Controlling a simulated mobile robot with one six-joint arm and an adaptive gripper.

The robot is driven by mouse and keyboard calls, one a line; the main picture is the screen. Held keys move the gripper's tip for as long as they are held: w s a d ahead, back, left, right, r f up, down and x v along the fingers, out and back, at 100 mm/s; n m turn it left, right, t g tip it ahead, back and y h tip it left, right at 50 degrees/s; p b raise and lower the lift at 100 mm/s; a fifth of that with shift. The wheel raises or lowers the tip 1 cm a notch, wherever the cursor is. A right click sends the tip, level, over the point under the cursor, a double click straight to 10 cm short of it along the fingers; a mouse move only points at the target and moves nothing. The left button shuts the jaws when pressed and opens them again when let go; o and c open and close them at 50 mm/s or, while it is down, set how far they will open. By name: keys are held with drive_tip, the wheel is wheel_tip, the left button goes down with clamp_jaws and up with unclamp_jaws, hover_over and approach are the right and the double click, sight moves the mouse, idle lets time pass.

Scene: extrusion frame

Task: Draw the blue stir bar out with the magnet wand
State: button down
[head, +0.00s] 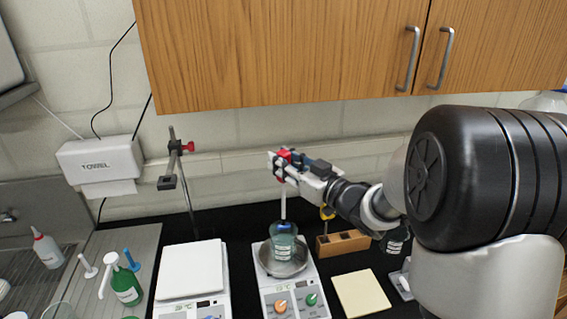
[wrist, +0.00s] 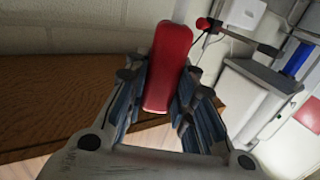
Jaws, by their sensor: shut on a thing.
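My gripper (head: 283,164) is shut on the red handle of the magnet wand; the handle (wrist: 168,65) stands between the two fingers in the wrist view. The wand's pale shaft (head: 283,205) hangs down, roughly upright, to the glass beaker (head: 284,250). The blue stir bar (head: 284,227) shows at the shaft's lower end, near the beaker's mouth. It appears to touch the tip; I cannot tell whether it is inside the rim or just above it. The beaker stands on the round plate of a stirrer (head: 281,305) and looks greenish.
A second white device (head: 191,270) stands left of the stirrer, with a clamp stand (head: 186,190) behind it. A wooden block (head: 343,243) and a pale yellow pad (head: 361,294) are to the right. A wooden cabinet (head: 290,50) hangs above. A green bottle (head: 127,287) is at the left.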

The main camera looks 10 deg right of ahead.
sight(283, 151)
drive_tip(key=shift+r+p, duration=1.35)
drive_tip(key=shift+r, duration=0.55)
drive_tip(key=shift+f, duration=0.1)
